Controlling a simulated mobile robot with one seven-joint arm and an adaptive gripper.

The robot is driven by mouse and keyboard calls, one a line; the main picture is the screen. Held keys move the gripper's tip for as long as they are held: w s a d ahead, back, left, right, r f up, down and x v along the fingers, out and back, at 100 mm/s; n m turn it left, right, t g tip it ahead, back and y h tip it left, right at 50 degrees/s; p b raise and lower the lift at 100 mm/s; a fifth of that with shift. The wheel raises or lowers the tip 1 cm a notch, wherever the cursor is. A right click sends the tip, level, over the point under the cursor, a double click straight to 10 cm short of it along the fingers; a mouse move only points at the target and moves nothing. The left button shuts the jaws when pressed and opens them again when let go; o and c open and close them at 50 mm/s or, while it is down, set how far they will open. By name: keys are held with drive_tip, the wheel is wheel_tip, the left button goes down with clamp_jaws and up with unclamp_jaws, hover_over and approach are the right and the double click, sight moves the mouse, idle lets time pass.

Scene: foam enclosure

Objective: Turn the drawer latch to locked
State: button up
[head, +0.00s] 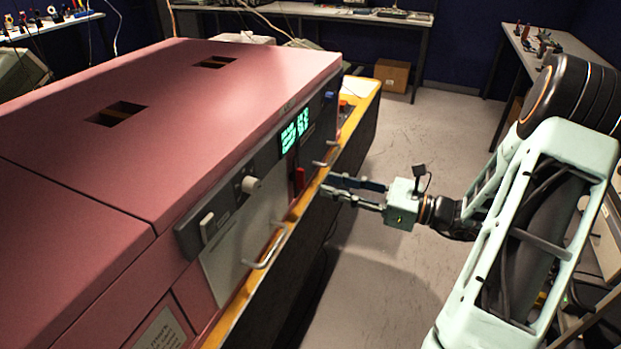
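The pink machine (190,120) has a grey front panel with drawers below it. A small red upright piece (299,180), which looks like the drawer latch, sits on the front below the green display; its exact setting is too small to tell. A drawer front (240,240) with a metal bar handle (267,250) is to its left. A second bar handle (328,155) is to its right. My gripper (327,184) is in front of the machine, just right of the red piece. Its two fingers point left at the front, apart with a narrow gap and nothing visible between them.
A green display (295,132), a round knob (250,184) and a pale lever (207,228) are on the panel. A yellow-orange ledge (240,305) runs along the machine's base. Floor to the right is clear. Benches and a cardboard box (392,75) stand behind.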

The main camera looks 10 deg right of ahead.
sight(300, 179)
drive_tip(key=x, duration=0.6)
drive_tip(key=shift+w, duration=0.1)
drive_tip(key=shift+c, duration=0.3)
clamp_jaws()
